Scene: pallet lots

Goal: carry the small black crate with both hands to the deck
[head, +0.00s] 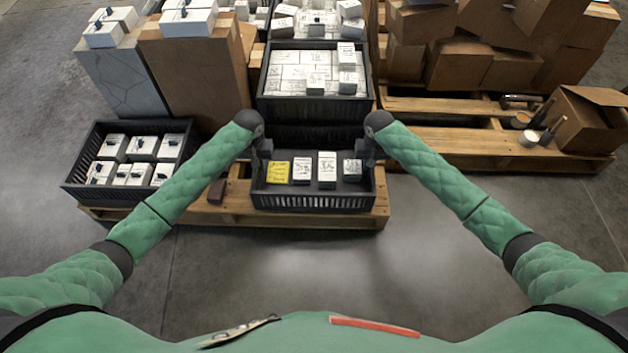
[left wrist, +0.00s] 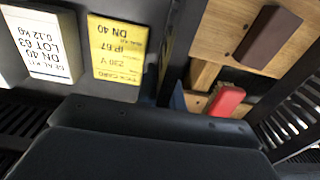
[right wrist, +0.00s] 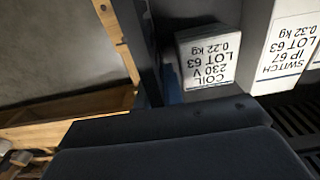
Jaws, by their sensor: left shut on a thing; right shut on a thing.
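The small black crate (head: 312,202) is at the front of the wooden pallet, in the middle of the head view. The yellow box also shows in the left wrist view (left wrist: 116,48), and a white coil box in the right wrist view (right wrist: 208,55).
A black crate of white boxes (head: 70,187) stands left. A larger full crate (head: 312,110) stands behind, with cartons (head: 195,80) to its left. A brown block (head: 217,191) lies on the pallet left of my crate. A second pallet (head: 450,145) is right; the front floor is clear.

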